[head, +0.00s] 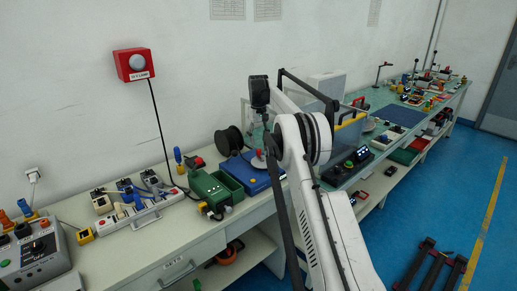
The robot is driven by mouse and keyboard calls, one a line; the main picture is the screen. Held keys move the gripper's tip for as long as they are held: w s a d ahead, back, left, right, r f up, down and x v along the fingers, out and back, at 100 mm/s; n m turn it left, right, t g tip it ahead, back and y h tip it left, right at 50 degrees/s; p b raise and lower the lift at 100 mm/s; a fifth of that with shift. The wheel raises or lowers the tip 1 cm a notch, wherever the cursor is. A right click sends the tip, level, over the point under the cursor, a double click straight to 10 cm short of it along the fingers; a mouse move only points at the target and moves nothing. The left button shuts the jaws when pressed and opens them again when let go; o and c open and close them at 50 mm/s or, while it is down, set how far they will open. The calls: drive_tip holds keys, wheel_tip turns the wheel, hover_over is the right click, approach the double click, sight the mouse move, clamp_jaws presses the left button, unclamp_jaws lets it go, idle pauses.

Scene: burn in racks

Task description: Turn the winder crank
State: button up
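A black spool (229,142) stands near the wall at the back of the bench, left of my arm. A blue flat unit (247,178) sits in front of it. A small red part with a pale disc (258,158) shows on top of the blue unit, and it may be the winder crank, but it is too small to be sure. My arm reaches over the bench, and its dark wrist end (260,94) is above this spot. My gripper seems to point down just above the red part; its fingers are small and partly hidden by my arm.
A green box (216,190) stands left of the blue unit. A switch panel (138,202) and a grey control box (36,253) are further left. A red wall lamp (134,65) has a hanging cable. A yellow-sided case (349,132) is right of my arm.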

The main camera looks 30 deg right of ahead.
drive_tip(key=shift+r, duration=2.65)
